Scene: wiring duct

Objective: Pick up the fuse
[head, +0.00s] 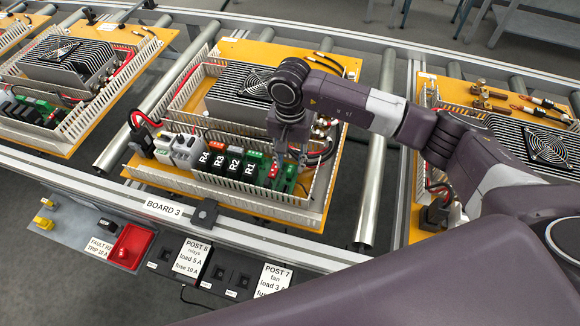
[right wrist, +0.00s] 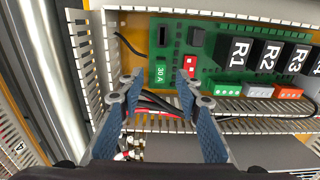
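A green piece marked 30 A (right wrist: 160,73), which looks like the fuse, sits on the green circuit board (right wrist: 225,75) in the right wrist view, near a red block with white marks (right wrist: 190,64). My right gripper (right wrist: 160,88) is open, its two blue-padded fingers pointing at the board with the 30 A piece between and just beyond their tips. I cannot tell whether they touch it. In the head view my right gripper (head: 290,158) is over the right end of the board, beside relay R1 (head: 249,170), and partly hides that spot. My left gripper is not in view.
Slotted duct walls (head: 225,196) surround the board. A finned heatsink with fan (head: 235,95) stands behind. Red and black wires (right wrist: 160,105) run near the fingers. A red tray (head: 130,246) and labelled posts (head: 190,257) are on the front rail. Neighbouring boards stand left and right.

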